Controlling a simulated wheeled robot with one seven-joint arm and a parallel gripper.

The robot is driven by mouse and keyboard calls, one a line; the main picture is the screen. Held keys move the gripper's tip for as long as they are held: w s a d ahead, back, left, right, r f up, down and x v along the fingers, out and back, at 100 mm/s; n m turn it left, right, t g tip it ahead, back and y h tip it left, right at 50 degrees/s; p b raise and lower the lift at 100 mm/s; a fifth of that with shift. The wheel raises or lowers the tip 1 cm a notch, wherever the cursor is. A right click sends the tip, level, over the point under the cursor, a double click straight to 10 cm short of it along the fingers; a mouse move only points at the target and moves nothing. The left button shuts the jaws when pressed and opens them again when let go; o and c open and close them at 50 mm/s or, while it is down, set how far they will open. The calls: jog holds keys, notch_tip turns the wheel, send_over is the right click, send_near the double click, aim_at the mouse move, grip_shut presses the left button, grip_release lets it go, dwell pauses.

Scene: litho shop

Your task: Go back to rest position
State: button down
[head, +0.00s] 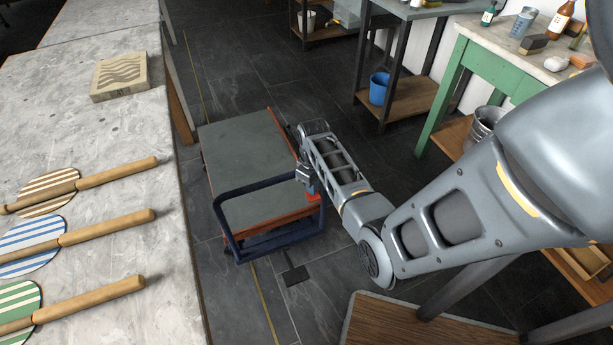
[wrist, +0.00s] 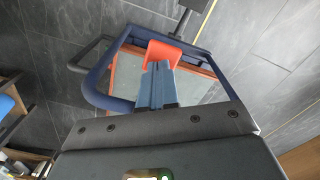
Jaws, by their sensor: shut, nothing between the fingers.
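My gripper (head: 306,176) hangs at the right side of a low cart with a grey top (head: 246,150), red edges and a dark blue handle (head: 268,188). In the wrist view my gripper's two blue-grey fingers (wrist: 158,72) are together with nothing between them. My arm reaches in from the right in the head view and hides part of the floor and the cart's right edge.
A green table (head: 450,85) with bottles stands at the right. A blue bucket (head: 379,88) sits on a low shelf. Dark tiled floor is open behind the cart.

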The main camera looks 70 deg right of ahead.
notch_tip(320, 180, up, 4)
jog(key=shift+f+p, duration=0.15)
jog(key=shift+p, duration=1.1)
jog(key=shift+f, duration=0.2)
jog(key=shift+a, duration=0.1)
jog(key=s+a+f+n+t+h, duration=0.1)
jog(key=s+a+f+t+h, duration=0.15)
jog(key=a, duration=0.85)
jog(key=s+a+r+n+t+h, duration=0.1)
jog(key=s+a+r+t, duration=0.15)
jog(key=a, duration=0.35)
jog(key=s+a+r+t, duration=0.1)
jog(key=a+r+t, duration=0.15)
jog(key=a, duration=0.35)
jog(key=s+a+r+t+y, duration=0.1)
jog(key=s+a+r+t, duration=0.1)
jog(key=r, duration=0.8)
jog(key=s+a+r+n+t+y, duration=0.1)
jog(key=s+a+r+t, duration=0.2)
jog(key=a+r, duration=0.3)
jog(key=s+a+r+n+t+y, duration=0.1)
jog(key=s+a+r, duration=0.3)
jog(key=r, duration=0.9)
jog(key=shift+s+a+r+t, duration=0.3)
jog(key=shift+s+r+t, duration=0.1)
jog(key=shift+s+t, duration=0.3)
jog(key=shift+w+y, duration=0.1)
jog(key=shift+y, duration=0.15)
